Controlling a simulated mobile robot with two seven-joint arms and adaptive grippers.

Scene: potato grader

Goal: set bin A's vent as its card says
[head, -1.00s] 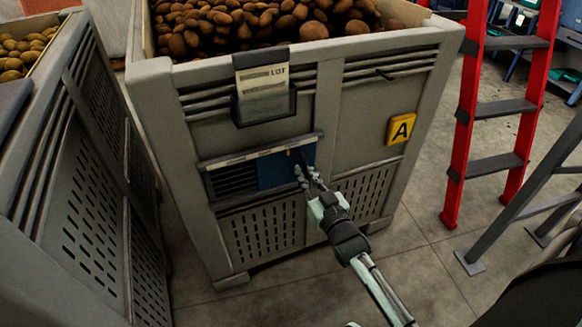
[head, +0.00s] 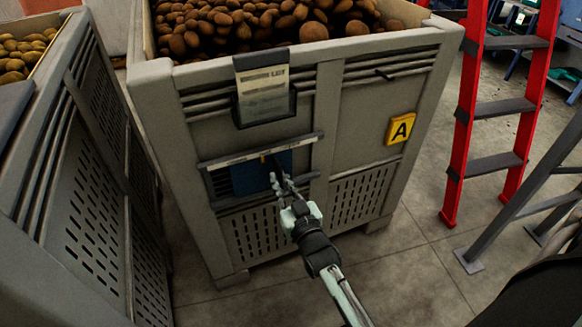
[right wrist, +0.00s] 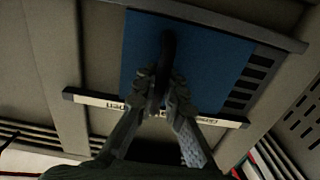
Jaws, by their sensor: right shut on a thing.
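Bin A (head: 360,120) is a grey slatted crate full of potatoes, with a yellow "A" plate (head: 401,128) on its front. Its card (head: 263,95) sits in a dark holder near the rim; its print is too small to read. Below is the vent, with a blue sliding shutter (head: 245,181) under a pale marked strip (head: 228,161). Dark slots (head: 221,184) show at the shutter's left. My right gripper (head: 277,183) is shut on the shutter's dark handle (right wrist: 168,46), seen in the right wrist view against the blue shutter (right wrist: 215,60). My left gripper is out of view.
Another grey bin (head: 95,200) with yellowish potatoes stands close at left. A red ladder (head: 465,120) and a grey metal frame (head: 525,195) stand at right. The floor (head: 415,245) between bin A and the frame is clear.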

